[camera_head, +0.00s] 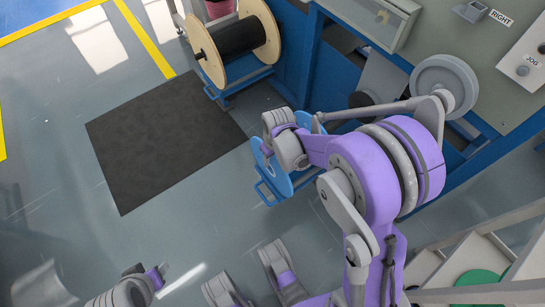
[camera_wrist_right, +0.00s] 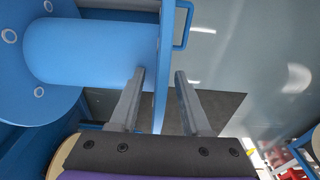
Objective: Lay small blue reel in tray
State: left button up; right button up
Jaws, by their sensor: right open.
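The small blue reel (camera_head: 272,172) shows in the head view partly hidden behind my right wrist, near the blue bench frame. In the right wrist view the blue reel (camera_wrist_right: 85,52) fills the upper left, with its barrel lying sideways and its near flange seen edge-on. My right gripper (camera_wrist_right: 160,80) is open, with one finger on each side of that flange's edge; I cannot tell whether either finger touches it. In the head view its fingers are hidden by the wrist. I cannot pick out a tray with certainty.
A wooden-flanged reel with black cable (camera_head: 237,40) stands in a blue frame at the back. A dark mat (camera_head: 160,140) lies on open grey floor to the left. The workbench (camera_head: 440,42) is at upper right. A rack with a green disc (camera_head: 482,284) is at lower right.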

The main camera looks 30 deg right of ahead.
pick_arm(q)
jog(key=r+p, duration=0.2)
jog(key=r, duration=0.1)
jog(key=r+p, duration=0.1)
jog(key=shift+s+r+p, duration=0.15)
jog(key=shift+s+p, duration=0.1)
jog(key=shift+p, duration=0.05)
pick_arm(e)
jog(key=r, duration=0.7)
jog(key=s+r, duration=0.1)
jog(key=r, duration=0.2)
jog(key=shift+s+r, duration=0.1)
jog(key=shift+r, duration=0.3)
jog(key=shift+s, duration=0.1)
jog(key=s+a+r+m+t, duration=0.1)
jog(key=s+a+r+t, duration=0.15)
jog(key=s, duration=0.55)
jog(key=s+a+r+t, duration=0.15)
jog(key=s+a, duration=0.25)
jog(key=s, duration=0.4)
pick_arm(q)
notch_tip(320, 180, up, 21)
jog(key=w+t+p, duration=0.1)
jog(key=p, duration=1.7)
jog(key=shift+w, duration=0.4)
pick_arm(e)
notch_tip(320, 180, up, 22)
jog(key=w, duration=0.2)
jog(key=shift+f, duration=0.25)
